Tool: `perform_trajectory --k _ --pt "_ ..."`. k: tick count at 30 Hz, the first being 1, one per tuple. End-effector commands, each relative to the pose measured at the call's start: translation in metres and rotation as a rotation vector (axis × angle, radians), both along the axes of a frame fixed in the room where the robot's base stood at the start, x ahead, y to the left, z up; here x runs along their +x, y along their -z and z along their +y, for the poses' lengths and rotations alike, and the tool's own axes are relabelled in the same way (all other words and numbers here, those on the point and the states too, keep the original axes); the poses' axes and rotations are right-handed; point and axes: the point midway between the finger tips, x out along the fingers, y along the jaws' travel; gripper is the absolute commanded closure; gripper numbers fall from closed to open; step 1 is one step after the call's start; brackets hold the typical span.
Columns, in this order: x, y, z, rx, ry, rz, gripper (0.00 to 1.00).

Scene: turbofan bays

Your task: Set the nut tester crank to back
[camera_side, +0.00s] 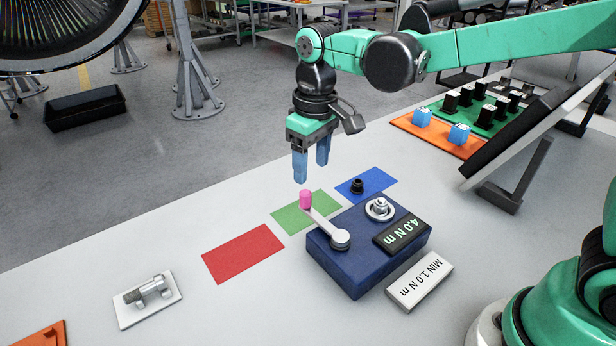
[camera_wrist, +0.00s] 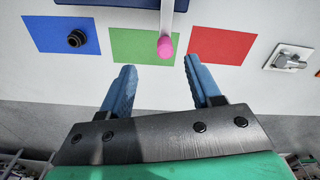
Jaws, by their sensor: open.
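The nut tester (camera_side: 350,262) is a dark blue box on the light table in the side view, with a display reading 4.0 N m and a round silver fitting (camera_side: 380,207) on top. Its grey crank arm (camera_side: 323,226) reaches from a pivot on the box toward the green mat and ends in a pink knob (camera_side: 306,199). In the wrist view the pink knob (camera_wrist: 165,47) lies over the green mat, beyond the fingertips. My gripper (camera_side: 311,168) is open and empty above the knob, apart from it. Both blue fingers also show in the wrist view (camera_wrist: 158,75).
Red (camera_side: 243,253), green (camera_side: 290,213) and blue (camera_side: 372,183) mats lie in a row; a black fitting (camera_side: 357,186) stands on the blue one. A label block (camera_side: 419,281) lies before the tester. A metal latch on a plate (camera_side: 147,300) is at left. A tilted dark panel (camera_side: 515,135) stands right.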

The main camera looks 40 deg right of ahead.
Motion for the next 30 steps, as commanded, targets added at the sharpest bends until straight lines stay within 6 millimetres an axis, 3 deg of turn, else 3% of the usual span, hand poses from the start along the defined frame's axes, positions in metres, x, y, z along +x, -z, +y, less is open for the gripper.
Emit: perform_trajectory --k 8,18,28,29,30 --pt "0.007 0.018 0.008 -0.01 -0.023 0.048 0.43" --pt "0.007 0.058 0.007 -0.008 -0.022 0.044 0.43" --pt "0.006 0.064 0.007 -0.008 -0.022 0.044 0.43" --pt "0.006 0.064 0.007 -0.008 -0.022 0.044 0.46" --pt "0.006 0.064 0.007 -0.008 -0.022 0.044 0.57"
